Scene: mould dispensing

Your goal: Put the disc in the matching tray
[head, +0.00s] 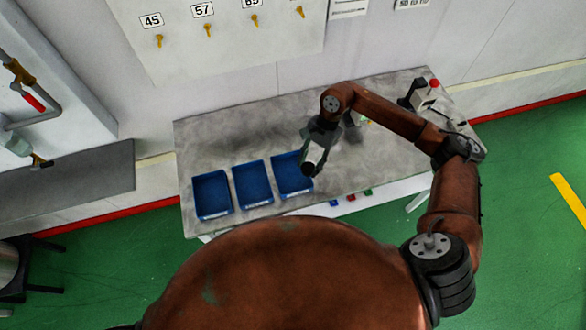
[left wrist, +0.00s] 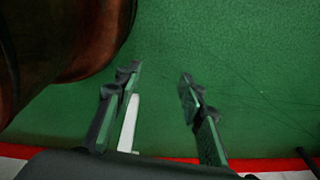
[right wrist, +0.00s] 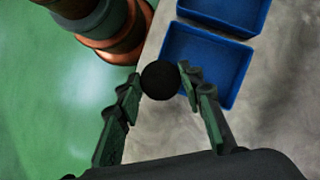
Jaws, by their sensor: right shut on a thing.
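A dark, round disc (right wrist: 160,80) is held between the fingertips of my right gripper (right wrist: 160,82) in the right wrist view. In the head view the right gripper (head: 310,166) is above the right-hand blue tray (head: 289,186), near that tray's right side, with the dark disc at its tips. The middle blue tray (head: 254,184) and the left blue tray (head: 211,193) stand beside it in a row. The trays look empty. My left gripper (left wrist: 160,82) is open and empty over the green floor in the left wrist view.
The trays stand on a grey table (head: 220,135). A device with a red button (head: 434,84) is at its far right. Small coloured pieces (head: 351,197) lie at the front edge.

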